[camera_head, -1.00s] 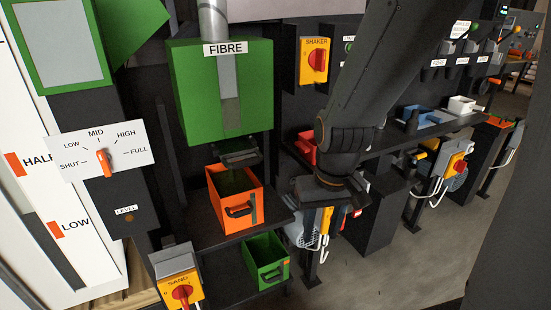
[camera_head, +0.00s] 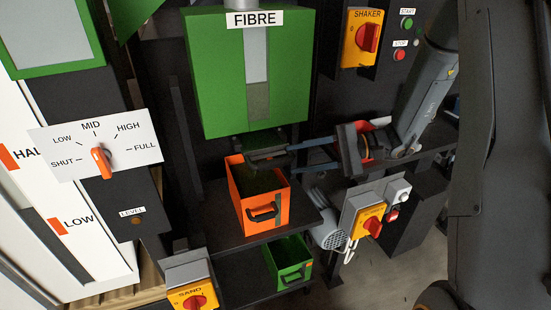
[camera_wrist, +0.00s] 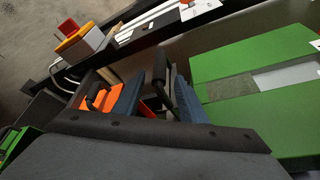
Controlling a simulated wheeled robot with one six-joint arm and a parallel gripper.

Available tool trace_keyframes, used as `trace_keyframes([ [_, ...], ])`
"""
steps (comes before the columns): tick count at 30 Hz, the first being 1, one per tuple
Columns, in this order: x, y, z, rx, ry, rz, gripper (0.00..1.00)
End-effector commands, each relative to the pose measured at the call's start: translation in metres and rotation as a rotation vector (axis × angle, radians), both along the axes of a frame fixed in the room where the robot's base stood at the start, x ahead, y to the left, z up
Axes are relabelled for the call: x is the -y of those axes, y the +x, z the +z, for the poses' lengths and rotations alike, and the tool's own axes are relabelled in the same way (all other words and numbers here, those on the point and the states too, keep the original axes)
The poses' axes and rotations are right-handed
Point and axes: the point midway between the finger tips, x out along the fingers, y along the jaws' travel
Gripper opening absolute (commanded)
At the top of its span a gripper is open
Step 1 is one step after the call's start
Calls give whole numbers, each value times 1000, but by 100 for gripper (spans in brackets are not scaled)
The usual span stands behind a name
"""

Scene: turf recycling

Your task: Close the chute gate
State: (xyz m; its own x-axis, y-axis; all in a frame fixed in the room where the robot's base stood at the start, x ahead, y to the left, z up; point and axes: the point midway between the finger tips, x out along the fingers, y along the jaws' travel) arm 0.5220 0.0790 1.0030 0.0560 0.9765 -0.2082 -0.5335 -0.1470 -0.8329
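The green hopper labelled FIBRE (camera_head: 215,75) has a dark chute gate with a bar handle (camera_head: 266,154) at its underside, sticking out towards the camera. My gripper (camera_head: 290,156) reaches in from the right, its two blue-grey fingers pointing left at this handle. In the wrist view the black handle bar (camera_wrist: 160,66) shows between the two spread fingers (camera_wrist: 160,100). The fingers look open around the bar; I cannot tell whether either touches it. The green hopper (camera_wrist: 250,115) is at the right there. The gate plate is mostly hidden in shadow.
An orange bin (camera_head: 278,212) with dark green material stands on a shelf below the gate, with a green bin (camera_head: 293,272) lower down. A dial panel (camera_head: 140,135) is at left, a SAND switch (camera_head: 190,285) in front. The SHAKER switch (camera_head: 362,40) is at right.

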Motion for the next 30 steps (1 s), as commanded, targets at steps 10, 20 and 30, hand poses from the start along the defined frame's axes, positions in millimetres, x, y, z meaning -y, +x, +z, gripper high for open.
trace_keyframes([
  [10,-55,0,-9,-2,-3,12,38],
  [20,-66,1,-14,-2,-4,6,38],
  [30,-65,2,-14,-2,-5,5,2],
])
